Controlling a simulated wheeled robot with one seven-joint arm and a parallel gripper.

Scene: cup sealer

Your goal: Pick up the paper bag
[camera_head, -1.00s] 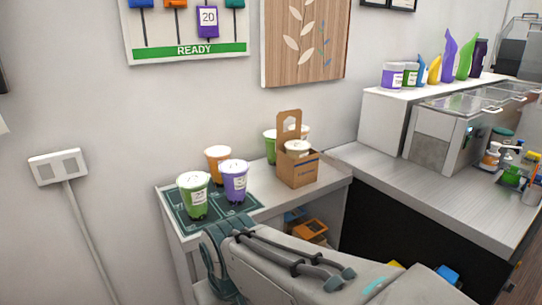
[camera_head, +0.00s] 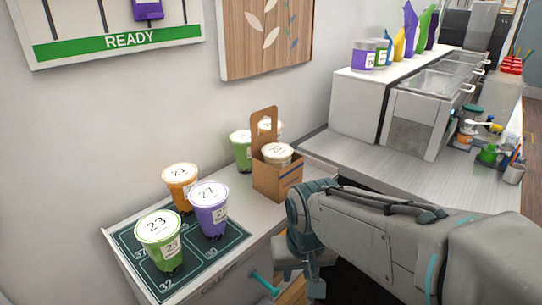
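A brown paper carrier bag (camera_head: 277,181) with a tall handle stands upright on the white counter, near the wall. A white-lidded cup sits in it, and another white lid shows behind its handle. My arm reaches in from the right, in front of the counter. My gripper is low at the counter's front edge, partly hidden by the arm and the frame. Its fingers are not clear enough to tell open from shut. It is apart from the bag, to its lower right.
Green (camera_head: 160,240), purple (camera_head: 210,210) and orange (camera_head: 181,187) cups stand on a dark numbered mat (camera_head: 136,258) at left. A long counter (camera_head: 400,177) with metal bins runs right.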

